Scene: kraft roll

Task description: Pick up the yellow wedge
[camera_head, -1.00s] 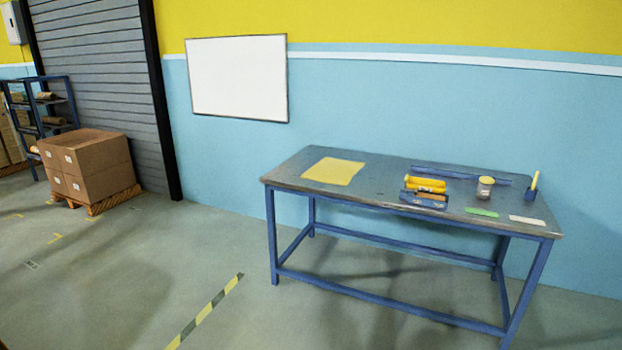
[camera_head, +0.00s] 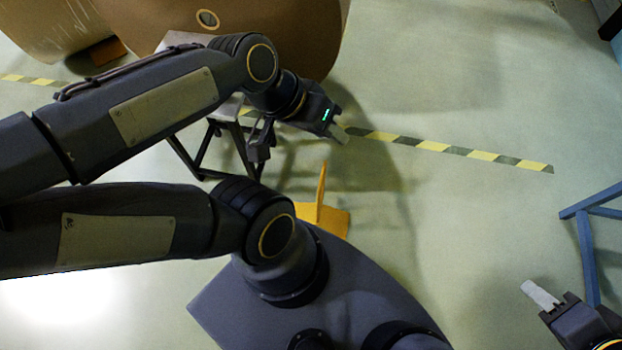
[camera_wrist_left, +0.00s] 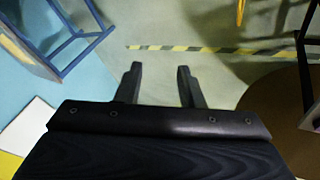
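A yellow wedge (camera_head: 335,220) with a flat base and a thin upright part lies on the floor in the head view. My own arm and body partly hide it. My left gripper (camera_head: 341,132) is above and slightly right of it in the picture, apart from it. In the left wrist view its two fingers (camera_wrist_left: 159,73) are spread with nothing between them. A small yellow piece (camera_wrist_left: 240,12) shows at that view's top edge; I cannot tell if it is the same wedge. My right gripper (camera_head: 541,295) is at the lower right, far from the wedge, its opening unclear.
A large brown kraft roll (camera_head: 290,50) stands at the top, with another roll (camera_head: 45,25) left of it and an orange block (camera_head: 107,51) at its base. A dark-legged stand (camera_head: 205,150) is behind my left arm. Blue table legs (camera_head: 587,250) are right. Striped tape crosses open floor.

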